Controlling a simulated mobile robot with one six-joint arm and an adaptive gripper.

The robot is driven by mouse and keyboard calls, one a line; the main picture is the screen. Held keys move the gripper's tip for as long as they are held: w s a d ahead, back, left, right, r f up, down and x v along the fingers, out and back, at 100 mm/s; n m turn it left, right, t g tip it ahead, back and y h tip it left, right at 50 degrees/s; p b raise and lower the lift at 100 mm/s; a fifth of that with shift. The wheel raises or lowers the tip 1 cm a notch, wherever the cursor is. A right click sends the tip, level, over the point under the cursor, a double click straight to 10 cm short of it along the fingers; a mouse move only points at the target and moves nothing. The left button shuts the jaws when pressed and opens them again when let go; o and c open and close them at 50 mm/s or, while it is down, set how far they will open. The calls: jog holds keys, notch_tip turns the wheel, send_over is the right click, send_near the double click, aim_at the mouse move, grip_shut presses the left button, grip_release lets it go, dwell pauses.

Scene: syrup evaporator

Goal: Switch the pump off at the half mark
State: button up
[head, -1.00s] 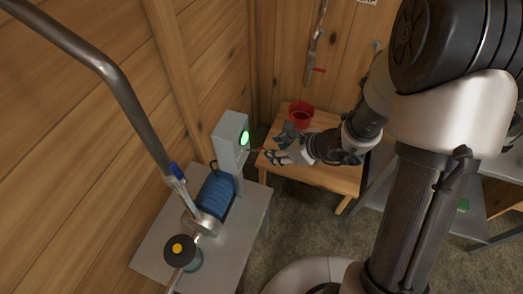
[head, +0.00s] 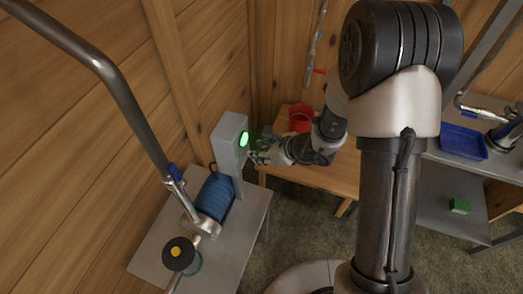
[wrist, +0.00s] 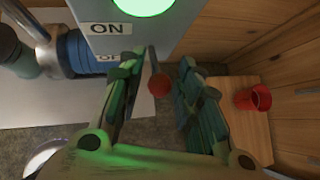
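The grey switch box (head: 228,152) stands on the metal table with a lit green lamp (head: 243,139). In the wrist view the lamp (wrist: 143,5) glows above an "ON" label (wrist: 106,28), with a partly hidden "OF…" label (wrist: 108,57) below. A lever with a red ball knob (wrist: 158,84) sticks out from the box. My gripper (wrist: 160,80) is open at the box, with the knob between its separated fingers; I cannot tell whether either finger touches it. The blue pump (head: 214,197) sits beside the box. No level mark can be made out.
A grey metal table (head: 151,243) carries the pump and box. A red bucket (head: 300,118) stands on a wooden table (head: 333,173) behind my gripper. A blue tray (head: 463,141) lies on a bench at right. A steel pipe (head: 127,105) rises at left.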

grip_shut()
dwell(0.3)
jog(key=shift+w, duration=0.1)
